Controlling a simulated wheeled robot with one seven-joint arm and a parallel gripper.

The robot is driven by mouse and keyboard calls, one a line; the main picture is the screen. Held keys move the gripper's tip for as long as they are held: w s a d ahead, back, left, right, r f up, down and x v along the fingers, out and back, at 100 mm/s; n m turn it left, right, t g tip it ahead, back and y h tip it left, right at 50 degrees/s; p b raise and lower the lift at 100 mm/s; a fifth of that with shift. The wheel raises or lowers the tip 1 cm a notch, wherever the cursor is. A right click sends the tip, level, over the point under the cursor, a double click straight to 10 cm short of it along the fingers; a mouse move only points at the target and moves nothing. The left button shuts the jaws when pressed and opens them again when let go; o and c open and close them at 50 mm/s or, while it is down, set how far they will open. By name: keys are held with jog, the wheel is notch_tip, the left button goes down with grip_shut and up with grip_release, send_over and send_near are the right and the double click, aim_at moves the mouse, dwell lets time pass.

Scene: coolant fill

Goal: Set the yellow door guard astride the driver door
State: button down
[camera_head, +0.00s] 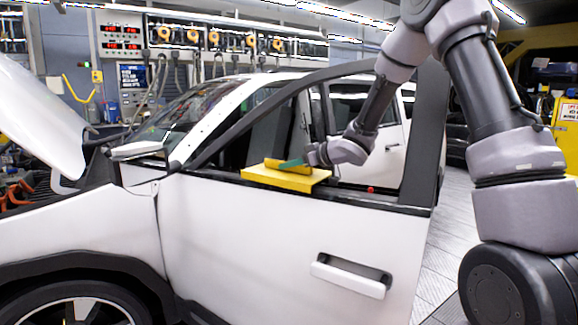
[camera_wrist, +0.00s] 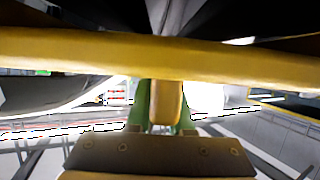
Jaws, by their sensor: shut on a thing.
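The yellow door guard (camera_head: 283,180) is at the window sill of the white driver door (camera_head: 265,245), left of the door's middle. Its flat top is level and its front edge overlaps the door's outer face. I cannot tell whether it rests on the sill or hangs just above it. My gripper (camera_head: 290,164) reaches in from the right, its green fingers shut on the guard's raised grip. In the wrist view, the fingers (camera_wrist: 163,112) hold the narrow yellow grip, and the guard's yellow body (camera_wrist: 160,55) spans the picture. The guard's far side is hidden.
The door's dark window frame (camera_head: 425,125) rises around the sill, and my arm passes over its rear part. The side mirror (camera_head: 136,150) stands left of the guard. The raised hood (camera_head: 50,115) is at far left. Free floor (camera_head: 455,220) shows right of the door.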

jog(key=shift+s+f, duration=0.25)
jog(key=shift+f, duration=0.5)
jog(key=c, duration=0.8)
grip_release()
jog(key=shift+w+r, duration=0.1)
jog(key=shift+r, duration=0.35)
jog(key=v, duration=0.7)
jog(key=shift+d+r, duration=0.15)
jog(key=shift+r, duration=0.2)
